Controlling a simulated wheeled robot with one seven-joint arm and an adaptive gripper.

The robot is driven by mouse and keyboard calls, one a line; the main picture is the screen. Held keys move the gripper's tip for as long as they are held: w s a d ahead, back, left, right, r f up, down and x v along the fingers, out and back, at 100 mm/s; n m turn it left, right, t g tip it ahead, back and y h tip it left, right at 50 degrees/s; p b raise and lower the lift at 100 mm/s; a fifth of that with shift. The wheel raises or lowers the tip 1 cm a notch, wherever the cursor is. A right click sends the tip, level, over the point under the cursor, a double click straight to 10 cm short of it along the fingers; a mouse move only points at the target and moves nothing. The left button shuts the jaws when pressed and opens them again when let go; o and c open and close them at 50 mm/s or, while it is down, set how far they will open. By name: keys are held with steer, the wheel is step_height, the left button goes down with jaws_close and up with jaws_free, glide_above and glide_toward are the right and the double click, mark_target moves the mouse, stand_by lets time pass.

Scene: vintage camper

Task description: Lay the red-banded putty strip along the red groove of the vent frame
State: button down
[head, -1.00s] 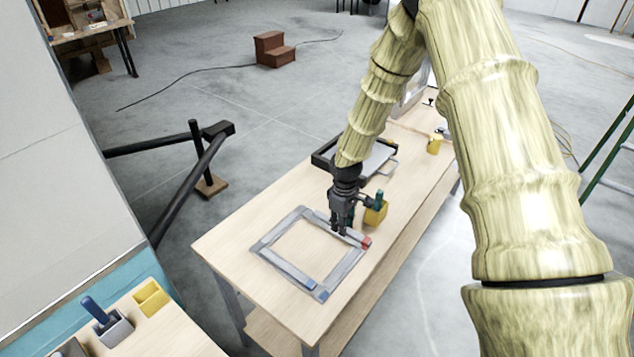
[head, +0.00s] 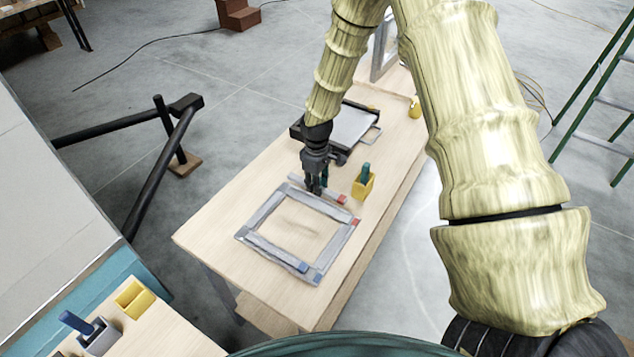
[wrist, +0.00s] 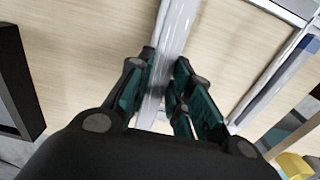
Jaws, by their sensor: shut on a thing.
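The grey vent frame (head: 262,214) lies flat on the workbench, with a red mark (head: 355,221) at its right corner. My gripper (head: 317,190) is just beyond the frame's far side, shut on the red-banded putty strip (head: 329,194). The strip's red end points right, and it runs roughly parallel to that far side. It appears raised and apart from the frame; its exact height is unclear. In the wrist view the pale strip (wrist: 178,30) runs between my teal-padded fingers; its red band is not visible there. A blue-banded strip (head: 280,254) lies along the frame's near-left side.
A yellow holder (head: 363,187) with a green-handled tool stands right of my gripper. A dark-rimmed tray (head: 299,132) is behind it. A side counter (head: 150,335) at lower left holds a yellow box (head: 134,298). The bench left of the frame is clear.

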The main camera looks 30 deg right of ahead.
mark_target(317, 203)
steer(key=shift+f, duration=0.35)
steer(key=shift+s+f+b, duration=0.35)
steer(key=shift+b, duration=0.1)
step_height(317, 203, down, 2)
steer(key=shift+w+f+b, duration=0.1)
steer(key=shift+w+b, duration=0.05)
steer(key=shift+b, duration=0.35)
steer(key=shift+f+b, duration=0.4)
steer(key=shift+f, duration=0.35)
steer(key=shift+f, duration=0.45)
stand_by(0.5)
steer(key=c, duration=1.2)
jaws_free()
steer(key=shift+r, duration=0.1)
